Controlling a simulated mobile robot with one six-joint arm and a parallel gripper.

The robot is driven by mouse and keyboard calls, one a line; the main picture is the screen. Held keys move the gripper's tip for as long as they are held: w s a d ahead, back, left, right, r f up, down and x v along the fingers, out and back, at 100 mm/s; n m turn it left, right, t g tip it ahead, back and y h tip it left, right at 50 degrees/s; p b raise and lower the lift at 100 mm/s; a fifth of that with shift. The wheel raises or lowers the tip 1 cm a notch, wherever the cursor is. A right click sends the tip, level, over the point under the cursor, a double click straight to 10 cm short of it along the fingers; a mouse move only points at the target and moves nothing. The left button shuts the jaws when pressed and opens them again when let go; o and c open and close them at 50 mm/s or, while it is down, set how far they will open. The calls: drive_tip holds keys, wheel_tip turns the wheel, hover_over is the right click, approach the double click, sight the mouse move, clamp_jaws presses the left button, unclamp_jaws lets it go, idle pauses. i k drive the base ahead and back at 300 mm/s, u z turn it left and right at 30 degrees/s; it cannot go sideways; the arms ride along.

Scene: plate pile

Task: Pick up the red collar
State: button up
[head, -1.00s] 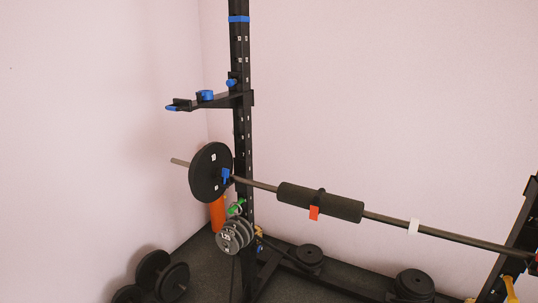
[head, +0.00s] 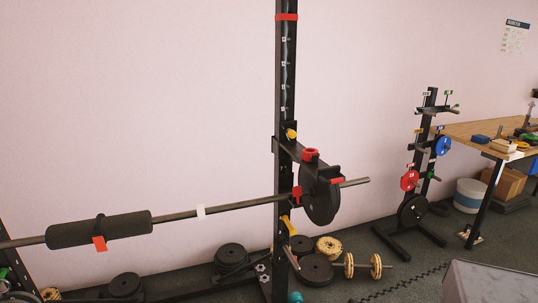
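A small round red piece that looks like the red collar (head: 311,154) sits on top of the black arm (head: 290,147) that juts from the rack's upright. A red piece (head: 297,193) is at the barbell by the upright, and a red tip (head: 336,180) shows at the arm's end. My gripper is not in view.
The barbell (head: 240,204) with a black foam pad (head: 98,229) crosses the left half. A plate tree (head: 425,170) and a wooden table (head: 480,135) stand to the right. Plates and a dumbbell (head: 362,266) lie on the floor. A grey box edge (head: 490,282) is at the bottom right.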

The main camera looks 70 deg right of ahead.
sight(310, 154)
drive_tip(key=u, duration=1.3)
drive_tip(key=i, duration=0.3)
drive_tip(key=u, duration=1.35)
drive_tip(key=k, duration=0.1)
drive_tip(key=z, duration=4.05)
